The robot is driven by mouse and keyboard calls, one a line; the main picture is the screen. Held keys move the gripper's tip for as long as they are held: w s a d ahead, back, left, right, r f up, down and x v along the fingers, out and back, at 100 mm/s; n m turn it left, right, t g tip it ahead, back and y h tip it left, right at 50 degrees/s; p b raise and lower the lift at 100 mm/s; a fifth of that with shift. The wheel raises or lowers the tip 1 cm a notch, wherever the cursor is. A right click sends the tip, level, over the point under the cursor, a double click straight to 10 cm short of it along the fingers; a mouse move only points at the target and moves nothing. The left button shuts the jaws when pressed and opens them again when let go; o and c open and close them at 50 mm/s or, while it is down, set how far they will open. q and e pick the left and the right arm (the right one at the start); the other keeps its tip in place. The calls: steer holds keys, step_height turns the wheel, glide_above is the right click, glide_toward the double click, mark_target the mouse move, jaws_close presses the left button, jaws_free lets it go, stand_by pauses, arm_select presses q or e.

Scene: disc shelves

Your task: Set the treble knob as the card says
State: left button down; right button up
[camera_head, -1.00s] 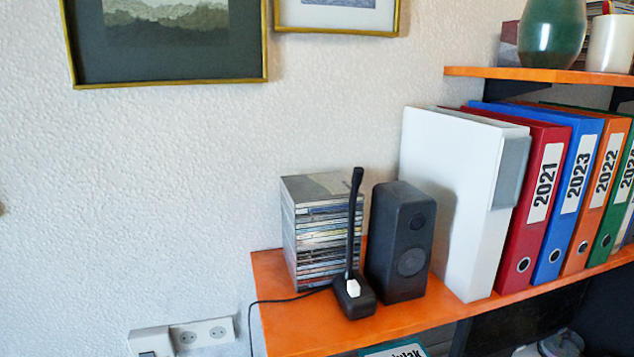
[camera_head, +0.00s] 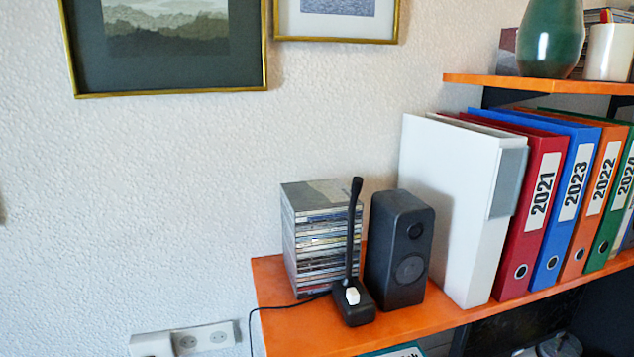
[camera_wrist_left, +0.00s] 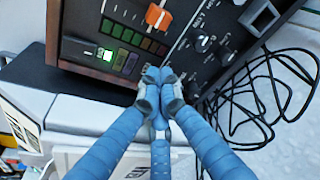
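My left gripper (camera_wrist_left: 160,80) shows in the left wrist view with its blue fingers drawn together at the tips. Nothing is visible between them. The tips are in front of the lower edge of a dark audio unit (camera_wrist_left: 125,20). The unit has an orange slider cap (camera_wrist_left: 158,17), a green-lit button (camera_wrist_left: 105,54) and black knobs, one knob (camera_wrist_left: 203,43) to the right of the fingertips. I cannot read which knob is treble, and I cannot make out the card. My right gripper is in neither view.
Loose black cables (camera_wrist_left: 265,95) lie right of the unit. In the head view, an orange shelf (camera_head: 290,333) holds a CD stack (camera_head: 315,240), a microphone (camera_head: 354,290), a speaker (camera_head: 398,250) and several binders (camera_head: 530,220). A wall socket (camera_head: 203,338) is at lower left.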

arm_select(q)
steer(key=shift+s+d+f, duration=0.25)
steer(key=shift+s+d, duration=0.05)
steer(key=shift+s, duration=0.1)
steer(key=shift+s+p, duration=0.1)
steer(key=shift+p, duration=0.55)
steer(key=shift+w+a+r+p, duration=0.1)
steer(key=shift+r+p, duration=0.35)
steer(key=shift+r, duration=0.2)
steer(key=shift+w+a+r+p, duration=0.1)
steer(key=shift+r+p, duration=0.35)
steer(key=shift+r, duration=0.45)
steer(key=shift+a+r, duration=0.1)
steer(key=shift+r, duration=1.45)
